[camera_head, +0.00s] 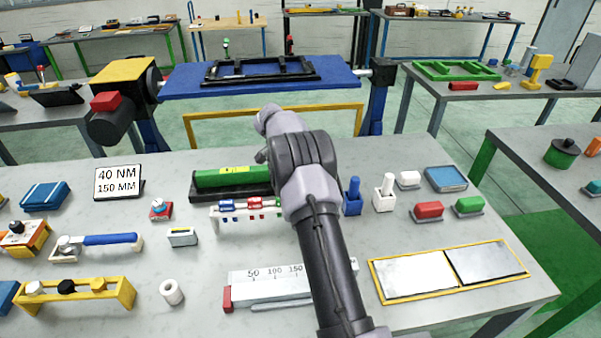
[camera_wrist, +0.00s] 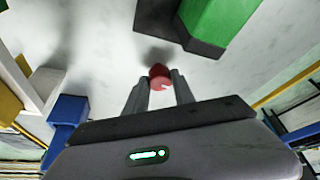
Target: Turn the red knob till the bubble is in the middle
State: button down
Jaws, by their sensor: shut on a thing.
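The red knob (camera_wrist: 160,72) is in the wrist view, between the two fingertips of my gripper (camera_wrist: 160,83), which is shut on it. A green body on a black base (camera_wrist: 219,17) lies just beyond the knob. In the head view, the long green level (camera_head: 228,178) lies on the bench with a yellow-green vial (camera_head: 235,170) on top. The bubble is too small to make out. My arm hides the level's right end, the knob and my gripper in the head view.
A white rack (camera_head: 236,213) with coloured pieces stands in front of the level. A sign (camera_head: 118,180) reads 40 NM, 150 MM. A ruler block (camera_head: 268,286) lies nearer.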

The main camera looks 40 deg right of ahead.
jog(key=m+g+p, duration=0.1)
jog(key=m+p, duration=0.1)
jog(key=shift+w+r+m, duration=0.1)
jog(key=shift+r+m, duration=0.05)
jog(key=shift+m, duration=0.25)
jog(key=shift+m+g+y+p, duration=0.3)
jog(key=shift+m+p, duration=0.35)
jog(key=shift+m, duration=0.15)
jog(key=shift+f+m, duration=0.2)
jog(key=shift+m, duration=0.2)
jog(key=c, duration=1.1)
grip_release()
jog(key=shift+o, duration=0.2)
jog(key=shift+r, duration=0.1)
